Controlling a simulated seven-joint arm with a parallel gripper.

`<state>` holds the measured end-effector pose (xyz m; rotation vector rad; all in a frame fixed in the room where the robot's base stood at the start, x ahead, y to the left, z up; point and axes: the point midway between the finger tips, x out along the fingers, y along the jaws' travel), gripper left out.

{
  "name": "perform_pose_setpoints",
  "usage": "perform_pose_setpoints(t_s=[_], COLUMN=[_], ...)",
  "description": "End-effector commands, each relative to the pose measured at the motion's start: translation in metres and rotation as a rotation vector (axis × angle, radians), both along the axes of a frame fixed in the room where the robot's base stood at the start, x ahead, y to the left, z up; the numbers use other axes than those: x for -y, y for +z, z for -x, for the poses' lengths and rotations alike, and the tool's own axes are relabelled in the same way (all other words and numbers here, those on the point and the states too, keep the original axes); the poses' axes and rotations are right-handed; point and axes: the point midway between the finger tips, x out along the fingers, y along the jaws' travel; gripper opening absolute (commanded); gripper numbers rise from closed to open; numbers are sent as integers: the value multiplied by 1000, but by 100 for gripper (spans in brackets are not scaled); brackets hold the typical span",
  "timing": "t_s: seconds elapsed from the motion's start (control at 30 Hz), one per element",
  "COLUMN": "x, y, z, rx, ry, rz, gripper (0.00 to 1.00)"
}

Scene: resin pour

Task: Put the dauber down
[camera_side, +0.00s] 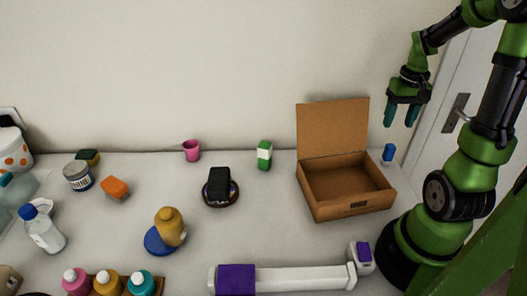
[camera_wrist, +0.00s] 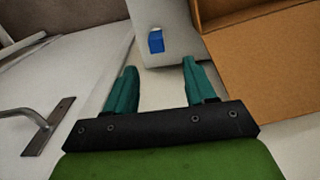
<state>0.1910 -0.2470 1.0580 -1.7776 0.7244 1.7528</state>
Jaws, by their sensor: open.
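My gripper (camera_side: 402,117) is open and empty, raised high at the right, above and beyond the cardboard box. Its two teal fingers stand apart in the wrist view (camera_wrist: 160,68). A small blue block (camera_side: 389,152) stands upright on the table behind the box's right side, well below my fingers and apart from them. The wrist view shows this blue block (camera_wrist: 156,41) just past the gap between the fingertips. It may be the dauber, but I cannot tell for sure.
An open, empty-looking cardboard box (camera_side: 352,207) stands left of the blue block. A green-and-white block (camera_side: 264,154), a pink cup (camera_side: 192,151) and a black block (camera_side: 219,182) on a round dish stand further left. A door handle (camera_side: 456,112) is behind my arm.

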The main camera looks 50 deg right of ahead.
Motion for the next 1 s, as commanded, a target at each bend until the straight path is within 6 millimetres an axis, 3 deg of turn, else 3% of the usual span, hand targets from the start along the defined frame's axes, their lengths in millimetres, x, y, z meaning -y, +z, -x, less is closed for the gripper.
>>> perform_pose_setpoints(t_s=[0.13,0.27,0.4,0.5,0.6,0.7,1.0], x=[-47,-124,-204,-244,-269,-279,-280], y=[27,60,86,98,104,106,106], z=[-34,-63,-66,-57,-49,-45,-44], rx=[107,279,457,554,613,640,643], ry=[83,195,305,362,396,410,410], rz=[43,67,42,6,-26,-42,-45], gripper=[55,55,55,55,55,55,55])
